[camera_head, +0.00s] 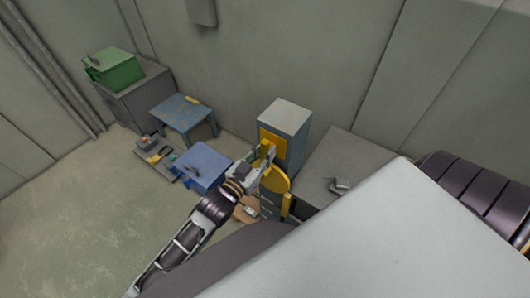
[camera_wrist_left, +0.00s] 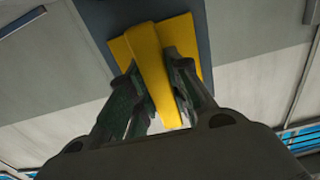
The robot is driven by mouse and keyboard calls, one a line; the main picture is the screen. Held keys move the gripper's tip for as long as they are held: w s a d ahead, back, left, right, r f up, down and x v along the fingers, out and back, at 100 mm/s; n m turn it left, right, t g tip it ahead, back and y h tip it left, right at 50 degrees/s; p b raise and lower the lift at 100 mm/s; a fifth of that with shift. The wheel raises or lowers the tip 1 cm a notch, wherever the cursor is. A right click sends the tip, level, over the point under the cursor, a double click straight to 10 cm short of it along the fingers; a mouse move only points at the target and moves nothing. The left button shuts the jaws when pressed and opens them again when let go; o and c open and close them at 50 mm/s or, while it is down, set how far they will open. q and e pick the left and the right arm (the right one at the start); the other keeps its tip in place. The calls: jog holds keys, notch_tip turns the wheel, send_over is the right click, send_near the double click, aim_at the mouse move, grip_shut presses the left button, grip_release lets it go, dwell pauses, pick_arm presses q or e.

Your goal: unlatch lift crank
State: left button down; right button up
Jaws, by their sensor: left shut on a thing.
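My left gripper (camera_head: 262,165) reaches in from the left to the yellow fittings on a grey-blue cabinet (camera_head: 285,118). In the left wrist view, its two dark fingers (camera_wrist_left: 158,95) are shut on a yellow bar (camera_wrist_left: 155,70), which I take to be the crank's handle or latch. The bar runs down between the fingers in front of a yellow plate (camera_wrist_left: 120,52) on the cabinet. A round yellow disc (camera_head: 275,180) sits just below the gripper in the head view. The gripper partly hides where the bar joins the plate. My right gripper is not in view.
A blue box (camera_head: 203,166) stands left of the cabinet, near a tray of small items (camera_head: 155,155). A blue table (camera_head: 183,112) and a green box (camera_head: 114,68) on a grey cabinet stand further back. A grey surface (camera_head: 345,162) lies right of the cabinet. Open floor is at left.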

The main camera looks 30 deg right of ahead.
pick_arm(q)
jog(key=c, duration=1.3)
grip_release()
jog(key=shift+a, duration=0.15)
jog(key=shift+v, duration=5.85)
jog(key=shift+s+f, duration=0.1)
